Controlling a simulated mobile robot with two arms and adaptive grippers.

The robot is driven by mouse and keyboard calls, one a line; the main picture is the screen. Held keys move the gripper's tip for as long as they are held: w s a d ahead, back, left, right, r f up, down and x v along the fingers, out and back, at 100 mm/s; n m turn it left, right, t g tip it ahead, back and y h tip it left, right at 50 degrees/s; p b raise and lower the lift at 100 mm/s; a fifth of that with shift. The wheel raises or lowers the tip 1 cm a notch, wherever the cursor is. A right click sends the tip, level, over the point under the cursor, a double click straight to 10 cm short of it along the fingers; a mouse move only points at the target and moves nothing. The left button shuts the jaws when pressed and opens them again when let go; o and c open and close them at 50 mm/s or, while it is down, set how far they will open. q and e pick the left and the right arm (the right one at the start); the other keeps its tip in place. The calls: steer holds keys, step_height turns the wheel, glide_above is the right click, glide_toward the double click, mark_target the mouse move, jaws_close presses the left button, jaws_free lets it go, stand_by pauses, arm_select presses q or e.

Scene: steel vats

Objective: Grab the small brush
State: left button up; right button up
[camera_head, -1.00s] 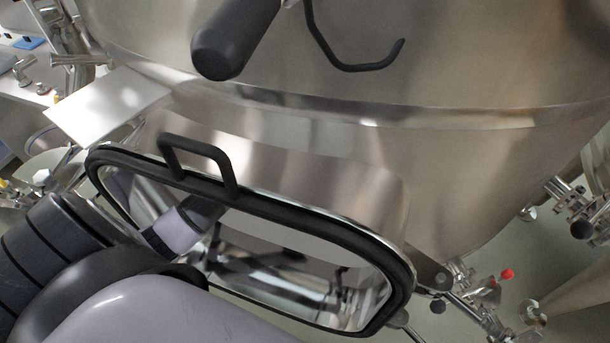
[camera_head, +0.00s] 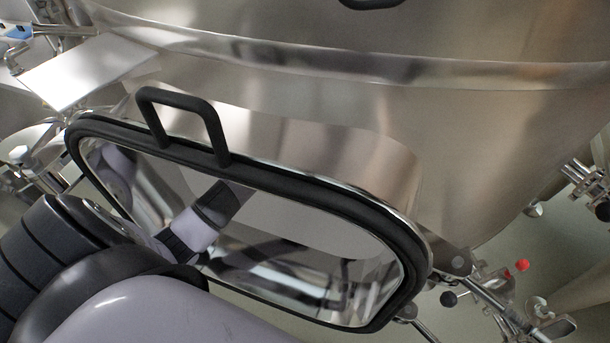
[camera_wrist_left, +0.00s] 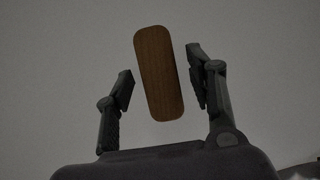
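The small brush (camera_wrist_left: 159,73) shows in the left wrist view as a brown, wood-like oblong with rounded ends, slightly tilted, against a plain grey surface. My left gripper (camera_wrist_left: 161,85) is open, with one finger on each side of the brush. I cannot tell how far the brush lies beyond the fingertips. In the head view neither the brush nor a gripper shows; my arm (camera_head: 205,220) is seen at the vat's opening.
A steel vat (camera_head: 320,110) fills the head view. Its hatch has a black-edged rim (camera_head: 300,190) with a black handle (camera_head: 185,108). A flat metal plate (camera_head: 90,68) is at upper left. Pipes and valves with a red knob (camera_head: 522,265) are at lower right.

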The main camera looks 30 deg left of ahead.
arm_select(q)
steer(key=c, duration=1.1)
